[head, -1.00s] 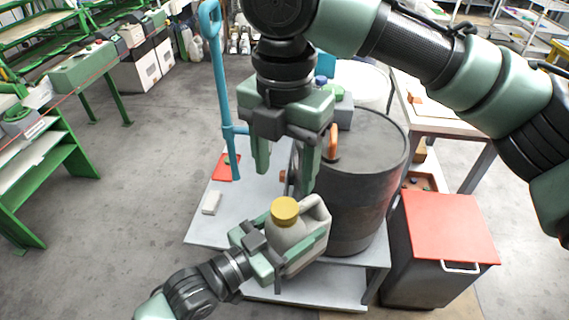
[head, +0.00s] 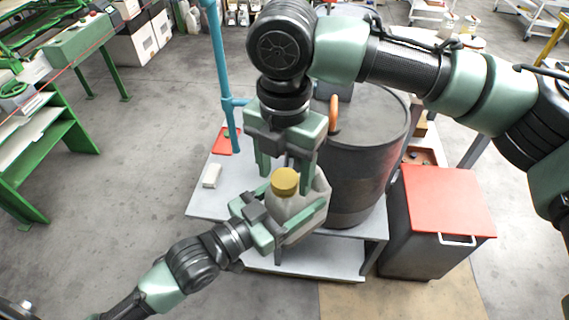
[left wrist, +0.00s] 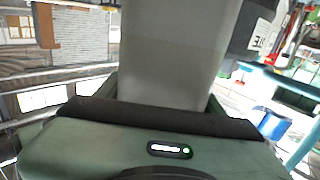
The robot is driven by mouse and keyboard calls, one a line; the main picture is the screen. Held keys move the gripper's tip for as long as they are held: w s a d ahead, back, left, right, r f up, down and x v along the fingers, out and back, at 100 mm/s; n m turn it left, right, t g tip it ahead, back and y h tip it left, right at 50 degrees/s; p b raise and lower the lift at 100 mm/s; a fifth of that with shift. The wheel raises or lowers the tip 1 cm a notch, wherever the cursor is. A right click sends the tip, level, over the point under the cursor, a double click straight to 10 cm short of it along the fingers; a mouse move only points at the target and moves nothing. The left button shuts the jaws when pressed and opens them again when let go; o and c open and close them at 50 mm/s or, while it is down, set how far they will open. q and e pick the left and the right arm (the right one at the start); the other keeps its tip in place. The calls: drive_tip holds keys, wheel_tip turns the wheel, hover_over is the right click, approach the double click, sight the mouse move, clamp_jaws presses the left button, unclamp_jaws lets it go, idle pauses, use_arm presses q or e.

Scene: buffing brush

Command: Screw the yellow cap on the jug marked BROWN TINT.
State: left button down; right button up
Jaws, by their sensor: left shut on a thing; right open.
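The jug (head: 297,215) is pale grey-white and stands roughly upright in my left gripper (head: 283,226), which is shut around its body. It also fills the middle of the left wrist view (left wrist: 175,55). No BROWN TINT marking is readable on it in these views. The yellow cap (head: 285,181) sits at the top of the jug, over its neck; whether it is threaded on cannot be told. My right gripper (head: 284,173) points down with its fingers open, one on each side of the cap and close to it. Contact cannot be made out.
A dark drum (head: 365,165) stands just right of the jug on a light grey bench (head: 200,207). A white block (head: 212,176) and a red item (head: 222,146) lie on the bench's left. A red-lidded bin (head: 447,200) stands at right. A blue pole (head: 220,70) rises behind.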

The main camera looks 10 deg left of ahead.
clamp_jaws()
drive_tip(key=m, duration=1.9)
drive_tip(key=shift+o, duration=0.8)
unclamp_jaws()
